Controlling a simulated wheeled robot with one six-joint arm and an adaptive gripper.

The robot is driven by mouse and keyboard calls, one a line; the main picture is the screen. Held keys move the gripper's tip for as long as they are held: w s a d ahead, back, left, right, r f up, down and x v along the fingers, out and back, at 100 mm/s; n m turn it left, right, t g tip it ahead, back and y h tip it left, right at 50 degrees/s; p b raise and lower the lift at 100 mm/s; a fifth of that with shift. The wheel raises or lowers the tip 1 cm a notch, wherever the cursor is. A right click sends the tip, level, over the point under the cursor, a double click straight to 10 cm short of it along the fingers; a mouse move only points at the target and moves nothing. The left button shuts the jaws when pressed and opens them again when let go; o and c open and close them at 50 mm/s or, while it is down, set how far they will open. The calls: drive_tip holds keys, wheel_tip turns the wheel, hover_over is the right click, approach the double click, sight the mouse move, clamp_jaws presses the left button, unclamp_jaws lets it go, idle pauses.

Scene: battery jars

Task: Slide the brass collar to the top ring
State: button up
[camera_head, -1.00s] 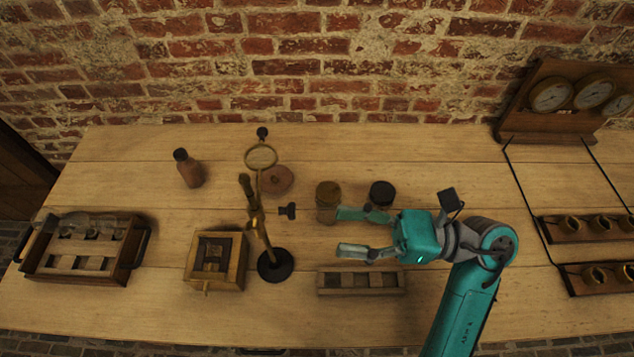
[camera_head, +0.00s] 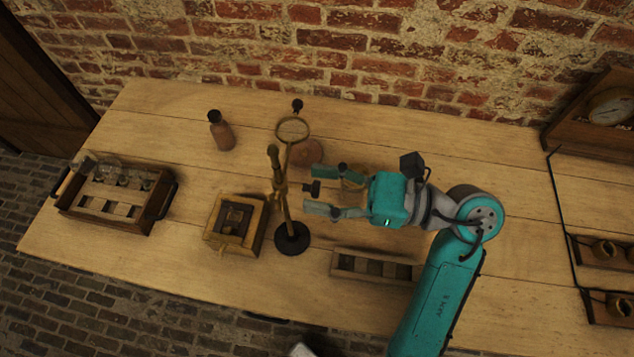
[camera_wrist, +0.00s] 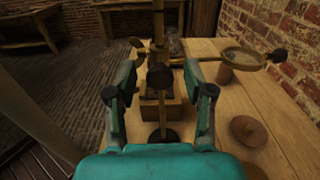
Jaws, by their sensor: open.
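A brass stand rises from a round black base (camera_head: 292,239). The brass collar (camera_head: 281,187) sits part-way up its rod, with a black knob (camera_head: 312,188) sticking out to the right. A magnifier loop (camera_head: 293,130) shows near the rod's top. I cannot make out a separate top ring mark on the rod. My gripper (camera_head: 315,190) is open, pointing left, its fingertips on either side of the knob. In the wrist view the dark knob (camera_wrist: 160,76) lies between the open fingers (camera_wrist: 163,82), with gaps on both sides. The knob hides part of the collar.
A wooden box (camera_head: 238,222) stands left of the base, and a tray with glass jars (camera_head: 118,190) is further left. A bottle (camera_head: 221,132) and a round brown object (camera_head: 307,152) stand behind. A low wooden rack (camera_head: 345,262) lies in front of my arm.

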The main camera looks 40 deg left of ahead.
sight(318, 185)
drive_tip(key=shift+s+a, duration=0.25)
drive_tip(key=shift+a, duration=0.2)
clamp_jaws()
drive_tip(key=shift+r, duration=2.1)
unclamp_jaws()
drive_tip(key=shift+d, duration=0.1)
